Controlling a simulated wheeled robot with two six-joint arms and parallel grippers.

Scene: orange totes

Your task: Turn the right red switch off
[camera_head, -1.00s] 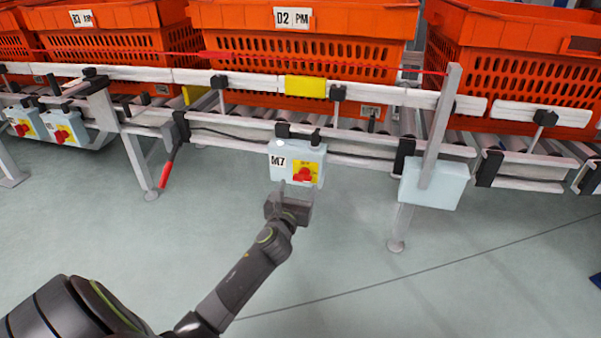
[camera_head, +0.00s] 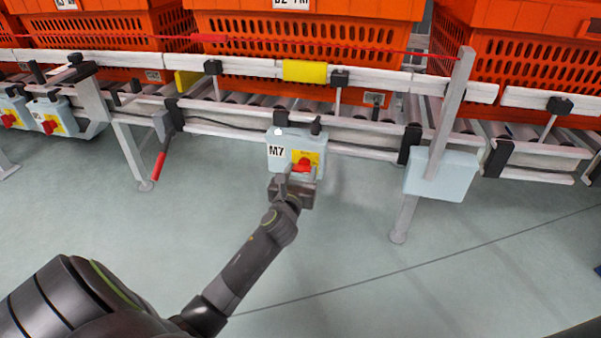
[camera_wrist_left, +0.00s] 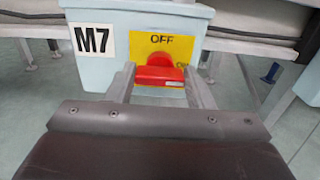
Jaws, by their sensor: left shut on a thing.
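The red switch (camera_head: 302,166) sits on a yellow plate on the pale blue box marked M7 (camera_head: 276,164), which hangs under the conveyor rail. In the left wrist view the red switch (camera_wrist_left: 160,74) lies level beneath the word OFF on the yellow plate (camera_wrist_left: 162,45). My left gripper (camera_head: 296,178) is at the front of the box. In the wrist view its two fingers (camera_wrist_left: 160,82) stand on either side of the red knob, shut on it. Two more boxes with red switches (camera_head: 50,126) hang at the far left. My right gripper is not in view.
Orange totes (camera_head: 310,40) stand on the roller conveyor behind the box. A grey post with a pale box (camera_head: 441,176) stands to the right. A red-handled lever (camera_head: 160,164) hangs at left. The floor in front is clear.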

